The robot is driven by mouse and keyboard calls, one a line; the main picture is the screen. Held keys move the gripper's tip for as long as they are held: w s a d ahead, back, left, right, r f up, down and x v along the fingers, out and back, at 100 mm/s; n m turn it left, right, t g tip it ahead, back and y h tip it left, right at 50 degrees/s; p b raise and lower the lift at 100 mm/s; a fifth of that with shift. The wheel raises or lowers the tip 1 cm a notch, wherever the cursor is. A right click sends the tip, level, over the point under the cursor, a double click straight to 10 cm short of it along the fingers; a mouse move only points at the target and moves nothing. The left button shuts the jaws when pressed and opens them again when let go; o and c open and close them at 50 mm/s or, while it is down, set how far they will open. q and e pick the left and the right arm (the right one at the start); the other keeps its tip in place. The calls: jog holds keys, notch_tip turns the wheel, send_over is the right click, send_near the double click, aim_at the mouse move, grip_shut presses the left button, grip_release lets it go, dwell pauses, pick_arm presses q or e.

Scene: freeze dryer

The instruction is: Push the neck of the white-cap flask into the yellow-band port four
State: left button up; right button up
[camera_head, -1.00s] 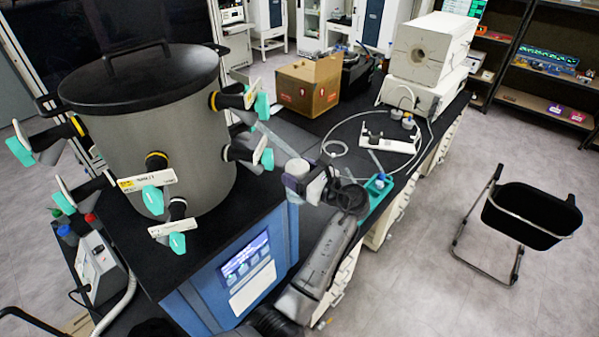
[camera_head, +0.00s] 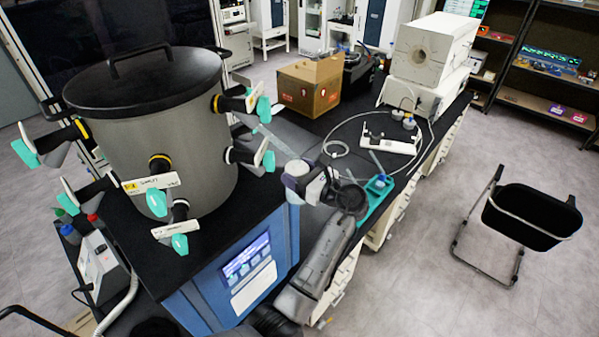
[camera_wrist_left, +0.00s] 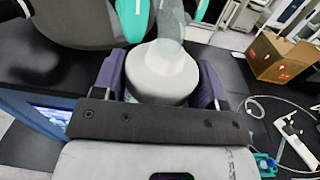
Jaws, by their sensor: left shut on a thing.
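My left gripper (camera_head: 298,183) is beside the freeze dryer's front right, its purple fingers shut on the white-cap flask (camera_head: 296,168). In the left wrist view the gripper (camera_wrist_left: 160,84) closes around the white cap (camera_wrist_left: 163,70). The flask's clear neck (camera_wrist_left: 170,20) points away from the gripper, toward a teal-handled port. The grey drum (camera_head: 185,125) has several ports. I cannot tell which is port four. The flask appears apart from the ports. My right gripper is not in view.
Teal-handled valves (camera_head: 268,160) stick out around the drum near the flask. The blue dryer base (camera_head: 235,270) stands below. A cardboard box (camera_head: 310,85), a teal rack (camera_head: 378,188) and a white tube (camera_head: 345,130) lie on the bench behind and right.

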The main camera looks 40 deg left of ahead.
pick_arm(q)
jog(key=shift+s+a+r, duration=0.1)
jog(key=shift+a+r, duration=0.1)
jog(key=shift+r, duration=0.05)
jog(key=o, duration=1.5)
jog(key=shift+a, duration=0.1)
jog(key=shift+o, duration=1.1)
jog(key=shift+f, duration=0.1)
